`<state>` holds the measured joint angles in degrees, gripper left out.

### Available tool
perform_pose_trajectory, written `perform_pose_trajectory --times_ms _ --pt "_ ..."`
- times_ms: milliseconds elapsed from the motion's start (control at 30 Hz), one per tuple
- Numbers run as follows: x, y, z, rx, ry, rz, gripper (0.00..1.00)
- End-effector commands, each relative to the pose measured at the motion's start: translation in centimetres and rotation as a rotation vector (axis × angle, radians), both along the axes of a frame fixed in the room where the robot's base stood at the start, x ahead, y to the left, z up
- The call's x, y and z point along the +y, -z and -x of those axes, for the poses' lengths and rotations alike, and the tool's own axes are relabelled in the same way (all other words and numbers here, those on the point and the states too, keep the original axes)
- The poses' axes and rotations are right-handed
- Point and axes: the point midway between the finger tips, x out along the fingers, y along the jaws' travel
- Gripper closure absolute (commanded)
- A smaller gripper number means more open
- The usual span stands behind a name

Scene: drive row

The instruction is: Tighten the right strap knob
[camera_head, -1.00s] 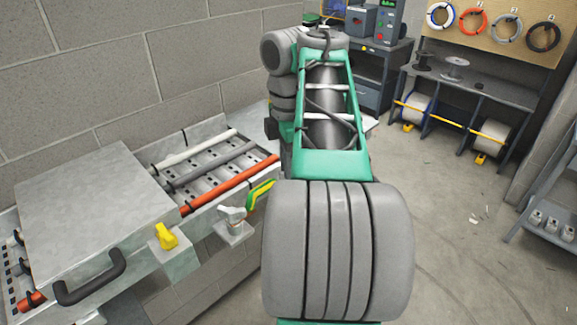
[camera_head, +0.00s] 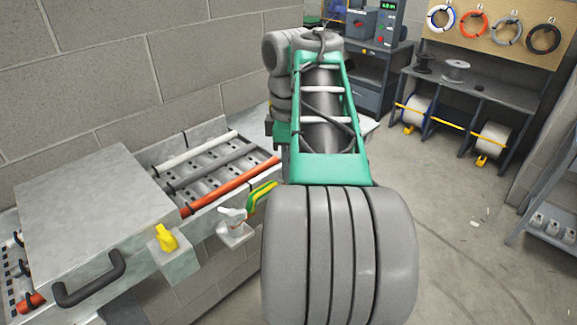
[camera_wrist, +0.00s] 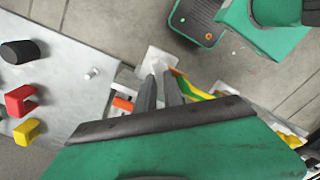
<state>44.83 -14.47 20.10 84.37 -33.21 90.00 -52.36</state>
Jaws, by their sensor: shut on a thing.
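In the wrist view my gripper (camera_wrist: 164,74) is shut on the right strap knob, at a pale bracket plate (camera_wrist: 145,64) on the tray edge. The fingers cover nearly all of the knob, so its turn cannot be read. A yellow-green strap (camera_wrist: 197,92) runs just right of the fingers. In the head view my own arm hides the gripper and this knob. A similar pale knob (camera_head: 232,214) on its own bracket shows at the tray's front edge, beside a yellow-green strap (camera_head: 262,194).
The tray holds a white, a grey and an orange cable (camera_head: 235,186). A metal cover (camera_head: 95,205) with a black handle and a yellow latch (camera_head: 166,238) lies at left. Black, red and yellow (camera_wrist: 26,131) parts sit on a plate left of my gripper.

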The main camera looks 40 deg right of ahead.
Motion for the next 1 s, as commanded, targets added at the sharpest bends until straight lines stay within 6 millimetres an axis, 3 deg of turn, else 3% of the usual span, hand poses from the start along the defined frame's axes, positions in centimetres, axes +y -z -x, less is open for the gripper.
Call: perform_pose_trajectory --times_ms 200,233,467,700,833,1000 --pt "0.0 0.1 0.0 0.001 0.002 -0.001 1.0" --pt "0.0 0.1 0.0 0.001 0.002 -0.001 0.86" --pt "0.0 0.0 0.0 0.001 0.001 -0.001 0.67" --pt "0.0 -0.1 0.0 0.0 0.0 0.0 0.66" --pt "0.0 -1.7 0.0 -0.001 0.0 0.001 0.66" --pt "0.0 -5.3 0.0 -0.001 0.0 0.001 0.66"
